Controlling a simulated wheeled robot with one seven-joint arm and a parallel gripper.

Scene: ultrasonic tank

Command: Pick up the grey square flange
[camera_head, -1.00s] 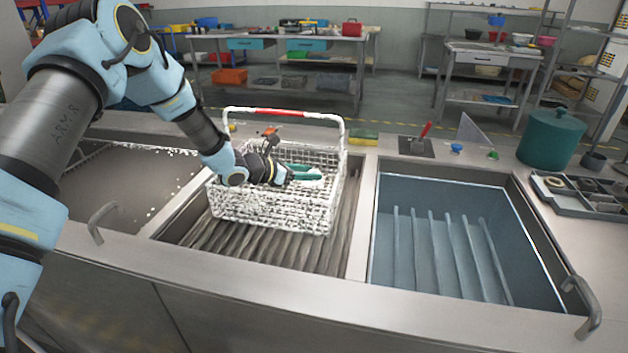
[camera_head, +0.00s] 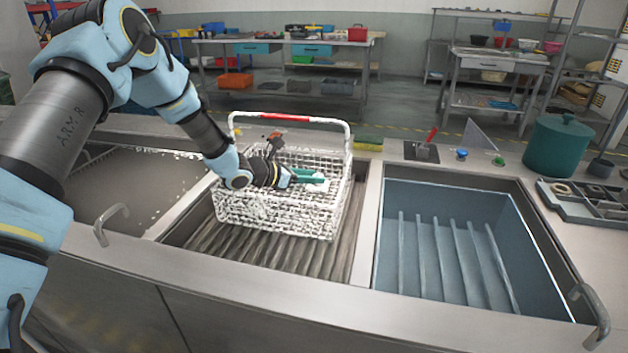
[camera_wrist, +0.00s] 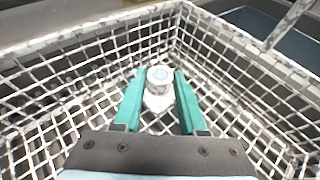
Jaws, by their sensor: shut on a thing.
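The grey square flange (camera_wrist: 158,102) shows pale grey, almost white, in the wrist view, with a round raised hub on a wider base. It is between the two green fingers of my gripper (camera_wrist: 160,76), which is shut on it. In the head view my gripper (camera_head: 310,178) reaches into the white wire basket (camera_head: 275,218) from the left, its fingers inside the walls. The flange is a small pale patch at the fingertips there, partly hidden by the mesh. I cannot tell whether it is clear of the basket floor.
The basket's raised handle (camera_head: 288,117) with a red grip arches over the arm's working space. The basket stands over a ribbed tank. A blue water tank (camera_head: 450,250) lies right of it. A green pot (camera_head: 557,145) and a parts tray (camera_head: 590,203) stand further right.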

